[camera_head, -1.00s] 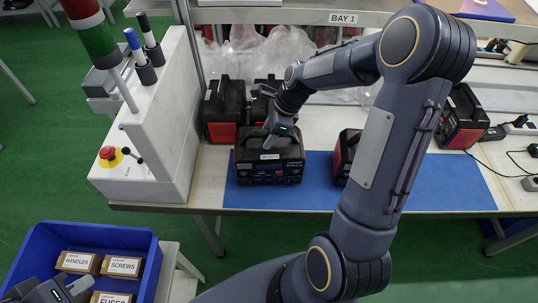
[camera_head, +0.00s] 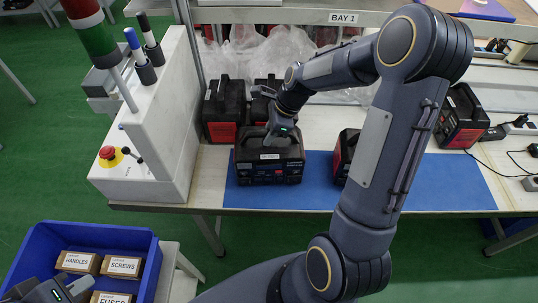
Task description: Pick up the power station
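A black power station (camera_head: 268,172) with a label on its top stands upright on the blue mat (camera_head: 425,190) near the front edge of the bench. My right gripper (camera_head: 272,140) points down at its top handle and seems to touch or overlap it. Its fingertips are small and partly hidden, so I cannot tell whether they are closed on the handle. My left gripper (camera_head: 58,290) is at the bottom left, over the near edge of the blue crate, cut off by the frame. Its opening cannot be made out.
Black-and-red units (camera_head: 222,108) stand behind the power station. Another unit (camera_head: 344,158) is partly hidden by my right arm. A white console (camera_head: 165,130) with a red button stands at left. The blue crate (camera_head: 130,236) holds labelled boxes. The mat's right side is clear.

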